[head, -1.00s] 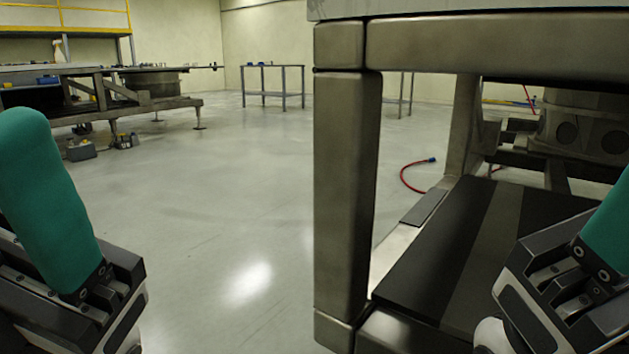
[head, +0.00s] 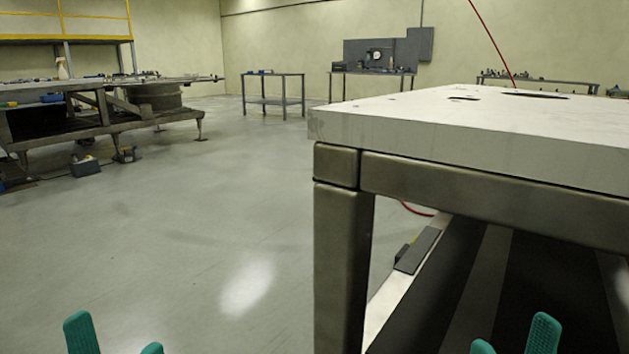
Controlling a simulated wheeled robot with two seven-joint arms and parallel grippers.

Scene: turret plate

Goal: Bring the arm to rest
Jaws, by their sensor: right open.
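Two teal fingertips of my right gripper (head: 512,342) show at the bottom edge, right of centre. They stand apart with nothing between them, in front of the dark lower shelf of the near table. Two teal fingertips of my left gripper (head: 116,342) show at the bottom left over bare floor. They are also apart, with nothing visible between them. The rest of both grippers and both arms is below the picture.
A heavy metal table with a pale top (head: 450,125) fills the right side; its front corner leg (head: 342,260) is close. Open grey floor (head: 200,220) lies at left and centre. A long workbench (head: 100,125) and a small table (head: 272,101) stand farther back.

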